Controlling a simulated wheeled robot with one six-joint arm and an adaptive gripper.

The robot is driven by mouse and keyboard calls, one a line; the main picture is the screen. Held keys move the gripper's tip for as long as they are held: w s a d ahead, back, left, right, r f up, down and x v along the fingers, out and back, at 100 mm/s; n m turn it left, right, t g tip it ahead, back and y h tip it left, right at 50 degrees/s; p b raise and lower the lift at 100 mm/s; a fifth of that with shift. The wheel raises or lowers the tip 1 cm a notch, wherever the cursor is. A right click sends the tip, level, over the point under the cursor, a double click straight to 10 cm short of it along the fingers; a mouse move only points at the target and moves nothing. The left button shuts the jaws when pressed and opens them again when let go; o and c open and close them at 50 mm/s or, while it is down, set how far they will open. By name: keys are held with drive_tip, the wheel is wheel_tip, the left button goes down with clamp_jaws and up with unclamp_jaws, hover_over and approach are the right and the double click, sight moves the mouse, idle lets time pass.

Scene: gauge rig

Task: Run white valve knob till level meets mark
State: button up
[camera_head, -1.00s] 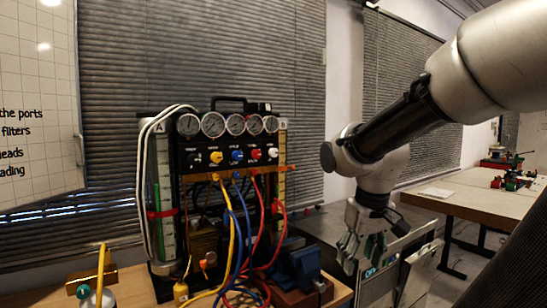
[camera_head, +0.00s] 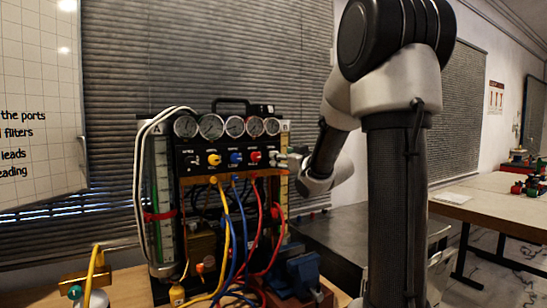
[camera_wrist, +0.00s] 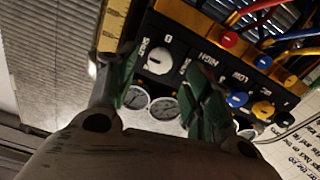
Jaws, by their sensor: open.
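The white valve knob (camera_wrist: 157,57) is at the end of a row on the black panel (camera_head: 222,160). A SHUT label stands beside it in the wrist view. My gripper (camera_wrist: 160,85) is open, its two green-padded fingers on either side of the knob's area; contact does not show. In the head view my gripper (camera_head: 285,160) is at the panel's right end and partly covers the knob. Tube A (camera_head: 166,190) stands at the left with a green strip and a red band (camera_head: 160,216). Tube B (camera_head: 285,134) is at the right, partly hidden. Exact levels are too small to read.
Yellow (camera_head: 214,160), blue (camera_head: 236,157) and red (camera_head: 256,156) knobs sit left of the white one. Round gauges (camera_head: 235,126) line the top. Coloured hoses (camera_head: 228,240) hang in front. A blue vise (camera_head: 300,270) stands at lower right.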

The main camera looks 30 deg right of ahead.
drive_tip(key=w, duration=0.6)
drive_tip(key=shift+a, duration=0.1)
drive_tip(key=c, duration=1.1)
